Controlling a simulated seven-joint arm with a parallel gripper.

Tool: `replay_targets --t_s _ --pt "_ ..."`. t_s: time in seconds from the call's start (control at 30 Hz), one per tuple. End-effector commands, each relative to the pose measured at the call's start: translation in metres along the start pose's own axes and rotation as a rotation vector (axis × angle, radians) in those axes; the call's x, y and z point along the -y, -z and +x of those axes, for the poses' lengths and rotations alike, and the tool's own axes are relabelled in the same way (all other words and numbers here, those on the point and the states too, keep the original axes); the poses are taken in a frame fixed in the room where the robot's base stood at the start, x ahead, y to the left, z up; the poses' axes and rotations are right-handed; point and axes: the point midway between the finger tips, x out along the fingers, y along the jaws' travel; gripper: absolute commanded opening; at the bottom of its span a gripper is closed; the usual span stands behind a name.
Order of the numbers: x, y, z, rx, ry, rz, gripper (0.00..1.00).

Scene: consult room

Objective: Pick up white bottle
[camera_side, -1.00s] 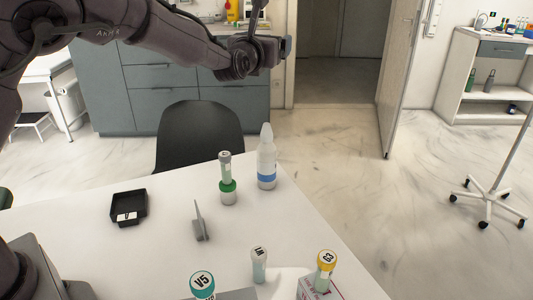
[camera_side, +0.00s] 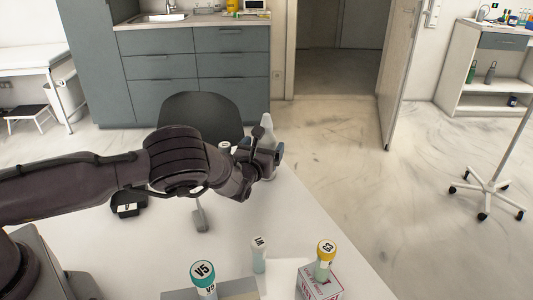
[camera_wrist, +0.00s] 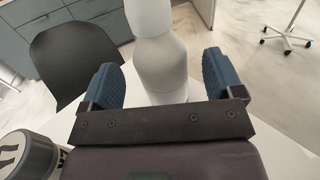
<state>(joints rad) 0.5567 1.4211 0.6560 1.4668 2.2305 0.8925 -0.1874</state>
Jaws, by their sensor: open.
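The white bottle (camera_side: 267,124) stands upright near the far right edge of the white table. In the side view my arm hides most of it, and only its upper part shows. In the wrist view the white bottle (camera_wrist: 160,58) rises between the two blue finger pads of my gripper (camera_wrist: 165,82). The fingers are apart, with a gap on each side of the bottle. My gripper (camera_side: 275,157) is low over the table at the bottle, and its fingertips are hard to make out in the side view.
A grey holder (camera_side: 200,218), a black tray (camera_side: 127,208) and capped tubes labelled V5 (camera_side: 203,277), LH (camera_side: 259,255) and G3 (camera_side: 324,260) are on the table. A dark chair (camera_side: 200,115) stands behind it.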

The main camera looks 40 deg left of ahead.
Motion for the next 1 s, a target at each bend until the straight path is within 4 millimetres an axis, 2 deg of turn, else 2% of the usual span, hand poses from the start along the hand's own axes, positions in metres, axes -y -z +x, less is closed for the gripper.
replay_targets --t_s 0.2,0.4,0.73,0.77,1.0 --pt "-0.001 0.042 -0.001 -0.004 0.001 0.002 0.86" --pt "0.0 0.041 0.024 0.0 -0.001 -0.002 0.86" --pt "0.0 0.04 0.03 -0.001 0.0 0.001 0.86" --pt "0.0 0.04 0.03 -0.001 0.0 0.001 0.82" --pt "0.0 0.04 0.03 -0.001 0.0 0.001 0.27"
